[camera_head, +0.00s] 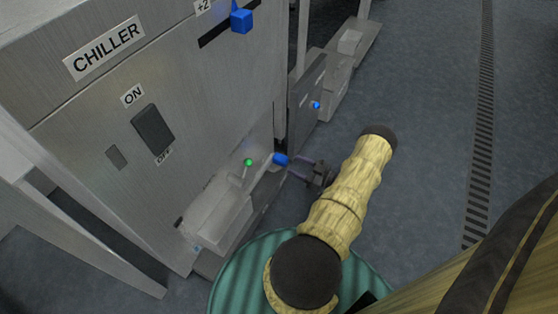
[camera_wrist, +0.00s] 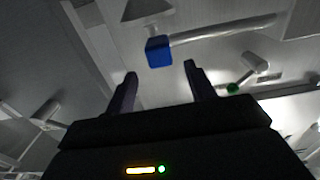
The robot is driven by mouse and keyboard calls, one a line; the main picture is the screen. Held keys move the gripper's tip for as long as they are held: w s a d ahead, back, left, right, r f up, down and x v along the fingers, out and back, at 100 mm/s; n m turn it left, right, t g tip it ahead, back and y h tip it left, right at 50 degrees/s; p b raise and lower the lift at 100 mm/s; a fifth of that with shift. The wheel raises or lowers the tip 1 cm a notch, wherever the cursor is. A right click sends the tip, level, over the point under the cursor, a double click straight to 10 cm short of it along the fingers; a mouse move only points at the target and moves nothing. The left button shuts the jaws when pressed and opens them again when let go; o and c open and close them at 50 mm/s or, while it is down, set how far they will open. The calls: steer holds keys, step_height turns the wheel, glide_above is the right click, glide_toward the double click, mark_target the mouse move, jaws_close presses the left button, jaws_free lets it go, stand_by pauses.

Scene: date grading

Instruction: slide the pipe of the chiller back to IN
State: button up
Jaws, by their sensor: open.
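The chiller (camera_head: 75,125) is a grey metal cabinet on the left. A blue block (camera_head: 280,159) sticks out low by its recess and also shows in the wrist view (camera_wrist: 159,51). There, a pale pipe (camera_wrist: 225,30) runs right from beside the block. My gripper (camera_head: 293,167) is open, its fingers pointing left at the block. In the wrist view the block lies just beyond the gap between my fingertips (camera_wrist: 160,73), apparently not held. No IN mark is readable.
A green light (camera_head: 249,162) is by the recess. Above are an ON/OFF switch (camera_head: 153,130) and a blue slider (camera_head: 241,20). An open door-like panel (camera_head: 305,98) stands just behind my gripper. A ribbed green round thing (camera_head: 235,275) is below my arm. Floor at right is clear.

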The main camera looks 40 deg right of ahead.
mark_target(274, 156)
steer(key=b+x, duration=0.2)
steer(key=x, duration=0.6)
steer(key=shift+w+a+b, duration=0.1)
steer(key=shift+w+b, duration=0.1)
steer(key=shift+b, duration=0.2)
steer(key=shift+s, duration=0.1)
jaws_close()
